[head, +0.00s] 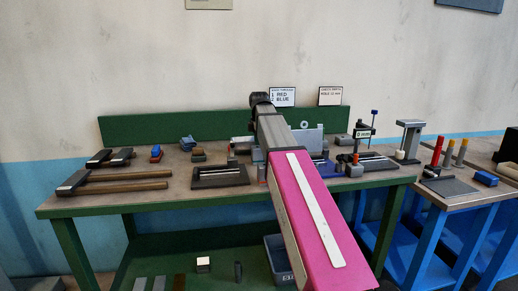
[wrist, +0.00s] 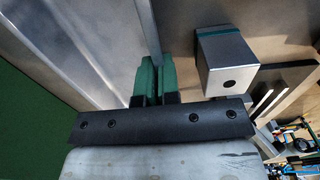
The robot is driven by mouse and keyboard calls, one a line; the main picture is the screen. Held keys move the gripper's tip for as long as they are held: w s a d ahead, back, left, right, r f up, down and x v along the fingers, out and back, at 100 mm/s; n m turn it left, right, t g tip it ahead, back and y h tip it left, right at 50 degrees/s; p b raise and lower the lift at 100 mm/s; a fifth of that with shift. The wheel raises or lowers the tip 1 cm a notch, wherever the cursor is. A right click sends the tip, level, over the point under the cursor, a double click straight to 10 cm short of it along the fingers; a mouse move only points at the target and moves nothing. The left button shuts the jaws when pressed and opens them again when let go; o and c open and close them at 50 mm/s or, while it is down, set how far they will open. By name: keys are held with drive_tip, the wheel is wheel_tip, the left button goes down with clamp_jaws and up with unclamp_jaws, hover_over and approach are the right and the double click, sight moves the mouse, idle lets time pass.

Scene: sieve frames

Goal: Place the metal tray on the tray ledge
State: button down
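In the wrist view, the two green fingers of my gripper (wrist: 155,77) are close together, with the thin rim of the grey metal tray (wrist: 62,38) between them. The tray runs up and left from the fingers, tilted in this view. In the head view my arm hides the gripper. A grey plate (head: 310,139), which looks like the same tray, shows just right of my arm by the green back panel (head: 175,126). I cannot tell which part is the tray ledge, or whether the tray touches anything below.
A metal block with a hole (wrist: 226,66) is close right of the fingers. On the bench (head: 130,198), hammers (head: 125,187) lie left, a dark slotted plate (head: 219,177) lies left of my arm, and a grey stand (head: 408,140) is right. A blue-framed side table (head: 462,198) adjoins.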

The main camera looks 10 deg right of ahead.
wheel_tip(320, 180, up, 6)
drive_tip(key=shift+w+f, duration=0.1)
drive_tip(key=shift+f, duration=0.15)
drive_tip(key=shift+w+r, duration=0.1)
drive_tip(key=shift+r, duration=0.4)
drive_tip(key=w+m, duration=0.7)
drive_tip(key=m, duration=1.1)
drive_tip(key=shift+a, duration=0.2)
drive_tip(key=shift+r, duration=0.1)
drive_tip(key=n+t, duration=0.1)
drive_tip(key=n, duration=1.2)
hover_over(241, 146)
drive_tip(key=shift+w+f, duration=0.2)
drive_tip(key=shift+f, duration=4.7)
